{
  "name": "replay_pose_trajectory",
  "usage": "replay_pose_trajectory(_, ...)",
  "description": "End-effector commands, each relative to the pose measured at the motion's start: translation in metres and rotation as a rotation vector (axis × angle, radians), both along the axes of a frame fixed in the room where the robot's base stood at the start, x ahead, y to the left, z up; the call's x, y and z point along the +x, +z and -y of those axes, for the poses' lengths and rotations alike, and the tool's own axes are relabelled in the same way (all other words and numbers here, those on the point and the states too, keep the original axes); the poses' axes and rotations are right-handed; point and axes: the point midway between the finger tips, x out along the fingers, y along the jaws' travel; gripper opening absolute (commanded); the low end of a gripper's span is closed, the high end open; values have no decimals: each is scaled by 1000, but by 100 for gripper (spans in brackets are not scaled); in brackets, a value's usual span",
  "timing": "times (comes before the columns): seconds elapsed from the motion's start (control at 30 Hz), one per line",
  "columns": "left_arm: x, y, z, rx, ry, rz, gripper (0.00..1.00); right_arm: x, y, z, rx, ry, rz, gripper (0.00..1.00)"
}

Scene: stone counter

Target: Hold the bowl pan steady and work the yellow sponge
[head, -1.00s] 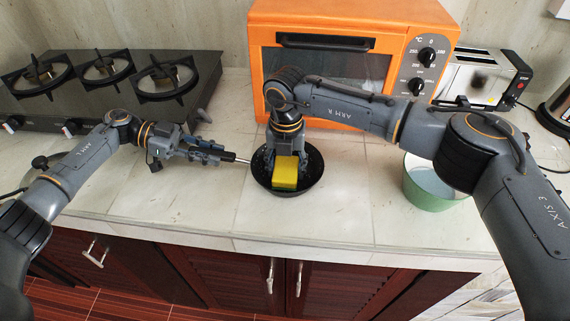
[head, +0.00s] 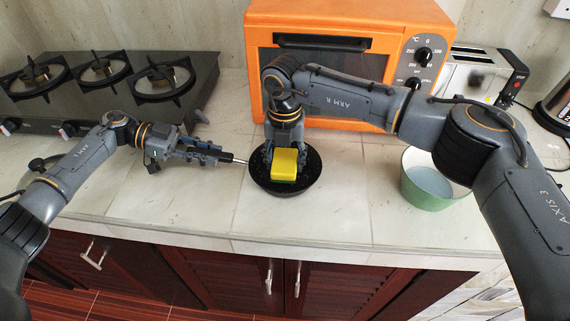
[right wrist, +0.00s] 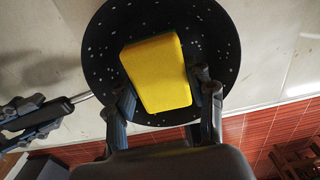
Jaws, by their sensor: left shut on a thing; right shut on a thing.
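The black bowl pan (head: 308,181), with pale specks inside, stands on the counter in front of the orange oven. Its thin metal handle (head: 240,161) points left, and my left gripper (head: 222,157) is shut on it. The yellow sponge (head: 285,160), with a dark green underside, is over the middle of the pan. My right gripper (head: 284,150) reaches down from above and is shut on the sponge. The right wrist view shows the sponge (right wrist: 157,72) between the two fingers, with the specked pan (right wrist: 105,50) behind it. Contact between sponge and pan bottom is hidden.
The orange oven (head: 258,60) stands close behind the pan. A green bowl (head: 430,195) is to the right, partly behind my right arm. A gas stove (head: 110,90) is at the left and a toaster (head: 475,75) at the back right. The counter's front edge is near the pan.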

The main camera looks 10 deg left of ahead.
Motion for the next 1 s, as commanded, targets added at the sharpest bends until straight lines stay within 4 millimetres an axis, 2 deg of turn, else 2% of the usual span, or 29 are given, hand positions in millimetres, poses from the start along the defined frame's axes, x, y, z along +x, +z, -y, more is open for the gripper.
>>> replay_pose_trajectory(0.8, 0, 0, 0, 1, 0, 0, 0, 0, 83, 0, 1, 0, 1, 28)
replay_pose_trajectory(1.0, 0, 0, 0, 1, -1, 0, 0, 0, 96, 0, 0, 0, 0, 28)
